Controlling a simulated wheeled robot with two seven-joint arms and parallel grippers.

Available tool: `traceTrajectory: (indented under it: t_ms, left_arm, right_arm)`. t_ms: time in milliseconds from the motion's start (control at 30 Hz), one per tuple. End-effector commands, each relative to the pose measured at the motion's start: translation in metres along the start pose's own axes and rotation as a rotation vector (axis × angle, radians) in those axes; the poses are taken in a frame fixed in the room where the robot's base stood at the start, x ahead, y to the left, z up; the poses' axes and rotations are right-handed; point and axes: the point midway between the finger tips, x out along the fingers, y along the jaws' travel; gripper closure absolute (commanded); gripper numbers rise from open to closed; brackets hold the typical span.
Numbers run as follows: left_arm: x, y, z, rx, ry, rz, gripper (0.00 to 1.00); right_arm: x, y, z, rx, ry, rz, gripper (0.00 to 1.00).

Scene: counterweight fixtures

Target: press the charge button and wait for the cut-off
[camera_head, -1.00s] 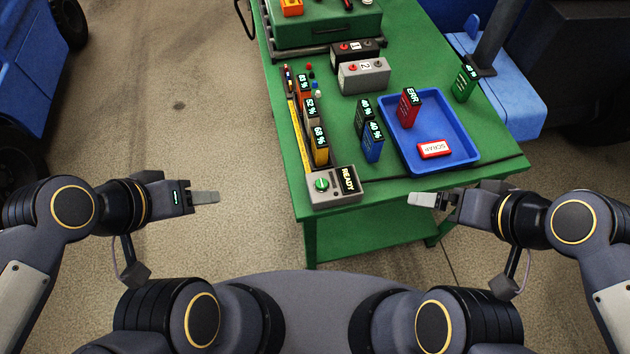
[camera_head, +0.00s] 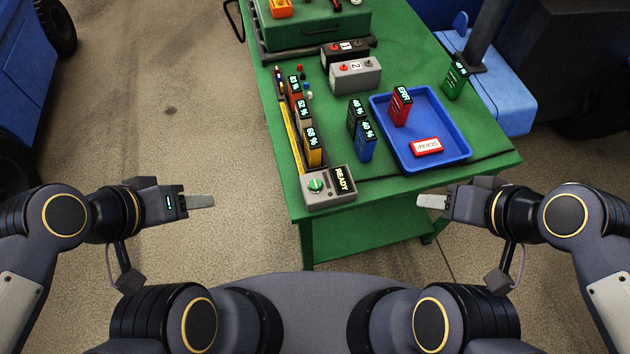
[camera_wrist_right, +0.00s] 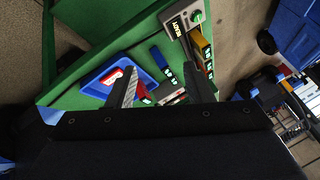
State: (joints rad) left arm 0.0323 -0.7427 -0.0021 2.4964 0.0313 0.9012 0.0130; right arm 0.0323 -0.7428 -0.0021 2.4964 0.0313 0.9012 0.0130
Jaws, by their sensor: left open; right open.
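The charger box (camera_head: 328,190) is a grey block at the near left corner of the green table, with a round green button (camera_head: 316,185) and a display reading READY (camera_head: 341,181). It also shows at the top of the right wrist view (camera_wrist_right: 183,22). A yellow strip with several upright batteries, reading 83 %, 52 % and 68 %, runs back from it; the yellow battery (camera_head: 314,150) is nearest. My left gripper (camera_head: 202,201) is open and empty, left of the table. My right gripper (camera_head: 430,201) is open and empty, off the table's near edge, right of the charger.
A blue tray (camera_head: 463,150) holds a red ERR battery (camera_head: 401,106) and a SCRAP label (camera_head: 426,147). A green battery (camera_head: 456,82) stands right. A grey block (camera_head: 356,76) stands behind.

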Motion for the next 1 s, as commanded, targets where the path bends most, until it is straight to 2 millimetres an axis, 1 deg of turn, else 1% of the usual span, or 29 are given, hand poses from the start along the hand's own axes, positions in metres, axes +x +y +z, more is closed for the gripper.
traceTrajectory:
  t_ms: [33, 333, 1000]
  left_arm:
    - [0.0, 0.0, 0.0, 0.0, 0.0, 0.0, 0.5]
    - [0.0, 0.0, 0.0, 0.0, 0.0, 0.0, 0.5]
    - [0.0, 0.0, 0.0, 0.0, 0.0, 0.0, 0.5]
  right_arm:
    - [0.0, 0.0, 0.0, 0.0, 0.0, 0.0, 0.6]
    - [0.0, 0.0, 0.0, 0.0, 0.0, 0.0, 0.99]
    - [0.0, 0.0, 0.0, 0.0, 0.0, 0.0, 1.0]
